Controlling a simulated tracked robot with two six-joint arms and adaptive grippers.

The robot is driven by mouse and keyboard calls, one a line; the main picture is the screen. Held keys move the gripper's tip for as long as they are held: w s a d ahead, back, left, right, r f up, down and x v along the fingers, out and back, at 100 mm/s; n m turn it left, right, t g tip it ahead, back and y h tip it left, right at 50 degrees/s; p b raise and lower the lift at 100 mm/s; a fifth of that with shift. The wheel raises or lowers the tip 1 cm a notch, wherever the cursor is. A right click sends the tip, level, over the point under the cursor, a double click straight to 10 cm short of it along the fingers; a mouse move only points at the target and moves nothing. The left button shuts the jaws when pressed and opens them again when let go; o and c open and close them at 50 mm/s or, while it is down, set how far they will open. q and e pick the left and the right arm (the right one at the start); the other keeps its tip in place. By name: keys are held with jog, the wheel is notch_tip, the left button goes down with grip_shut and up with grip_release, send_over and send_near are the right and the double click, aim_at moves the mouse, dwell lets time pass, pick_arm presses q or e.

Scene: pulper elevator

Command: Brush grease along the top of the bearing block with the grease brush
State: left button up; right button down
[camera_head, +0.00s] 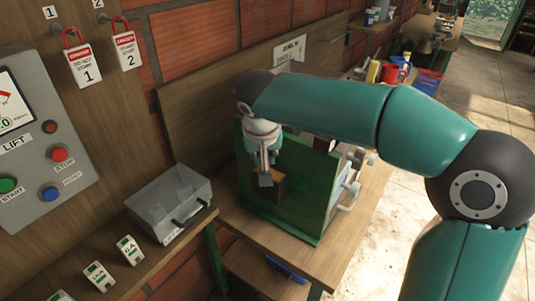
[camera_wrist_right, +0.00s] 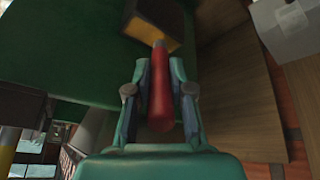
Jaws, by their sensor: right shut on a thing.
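My right gripper (camera_head: 264,158) points down over the green machine housing (camera_head: 305,185). In the right wrist view the gripper (camera_wrist_right: 160,85) is shut on a red handle (camera_wrist_right: 160,105), which I take for the grease brush. At the handle's far end is a block with a dark face and yellow-brown side (camera_wrist_right: 188,40). The same block shows just below the gripper in the head view (camera_head: 281,189). I cannot tell whether it is the brush head or the bearing block, nor whether anything touches. No grease or bristles can be made out. My left gripper is out of view.
A wooden bench (camera_head: 250,222) carries the housing against a brick wall. Two red lockout tags (camera_head: 84,67) hang above. My right arm hides part of the housing.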

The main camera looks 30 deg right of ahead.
jog(key=shift+w+a, duration=0.1)
jog(key=shift+w, duration=0.15)
jog(key=shift+w+a+p, duration=0.35)
jog(key=shift+w, duration=0.45)
jog(key=shift+s+d+f, duration=0.1)
jog(key=shift+s, duration=0.05)
jog(key=shift+s+d+b, duration=0.35)
jog(key=shift+s+b, duration=0.3)
jog(key=shift+s, duration=0.2)
jog(key=shift+s+d+b, duration=0.2)
jog(key=shift+s+b, duration=0.15)
jog(key=shift+s, duration=0.15)
jog(key=shift+s+d+b, duration=0.15)
jog(key=shift+s+b, duration=0.15)
jog(key=shift+s, duration=0.15)
